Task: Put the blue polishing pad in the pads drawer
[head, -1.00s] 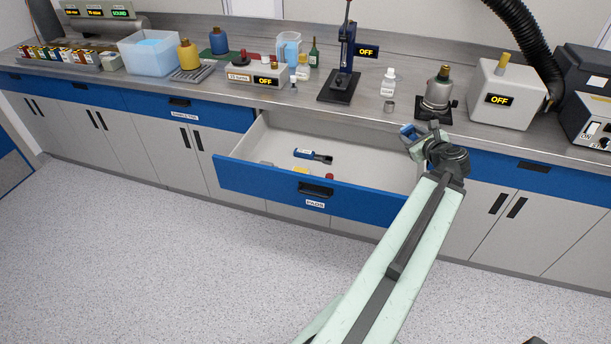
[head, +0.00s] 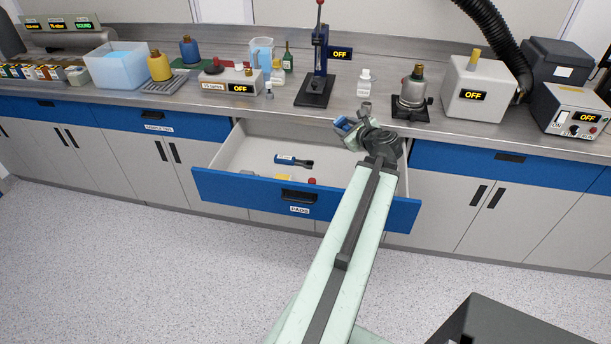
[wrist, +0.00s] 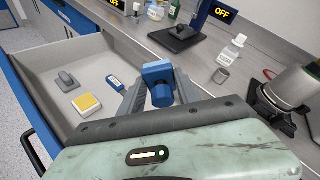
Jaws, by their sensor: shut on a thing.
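The pads drawer stands pulled out below the counter, with a blue front (head: 245,193) and a label reading PADS. My gripper (head: 346,127) is at the right rear part of the drawer, near the counter edge, and is shut on the blue polishing pad (head: 342,124). In the wrist view the blue pad (wrist: 158,80) sits between the two grey fingers, held above the drawer's inside. The fingers hide part of it.
In the drawer lie a blue-and-black tool (head: 293,161), a yellow-topped pad (wrist: 87,104) and a grey piece (wrist: 67,80). The drawer floor has bare room around them.

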